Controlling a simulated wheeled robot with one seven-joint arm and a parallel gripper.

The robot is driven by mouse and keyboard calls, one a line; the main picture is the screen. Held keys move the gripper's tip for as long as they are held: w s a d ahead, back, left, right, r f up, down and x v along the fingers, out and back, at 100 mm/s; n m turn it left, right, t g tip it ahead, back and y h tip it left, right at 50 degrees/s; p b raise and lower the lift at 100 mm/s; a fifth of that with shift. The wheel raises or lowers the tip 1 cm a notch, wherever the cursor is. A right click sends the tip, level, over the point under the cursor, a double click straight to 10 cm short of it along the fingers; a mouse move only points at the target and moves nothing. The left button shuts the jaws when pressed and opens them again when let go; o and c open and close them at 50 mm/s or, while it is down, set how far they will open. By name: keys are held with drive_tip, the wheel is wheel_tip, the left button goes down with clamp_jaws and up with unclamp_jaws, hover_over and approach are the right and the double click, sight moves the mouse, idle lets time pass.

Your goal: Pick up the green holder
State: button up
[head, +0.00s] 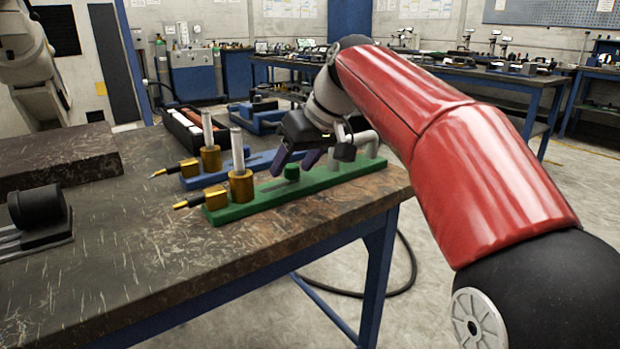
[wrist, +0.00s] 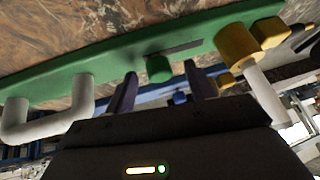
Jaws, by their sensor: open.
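The green holder (head: 308,183) is a long flat green bar lying on the worn table. It carries a brass block with an upright pale rod at its left end, a small green knob (head: 291,173) near its middle and a pale bent handle at its right end. My gripper (head: 298,160) is open above the holder, close to the knob. In the wrist view the green holder (wrist: 120,62) crosses the top, and the green knob (wrist: 159,69) lies between the two purple fingers (wrist: 160,85). I cannot tell whether the fingers touch the holder.
A similar blue holder (head: 195,181) lies just behind the green one. A dark box with red and white parts (head: 185,130) stands further back. A black device (head: 38,215) and a dark slab (head: 60,155) are at the left. The table front is clear.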

clamp_jaws()
idle(0.3)
drive_tip(key=shift+r, duration=0.1)
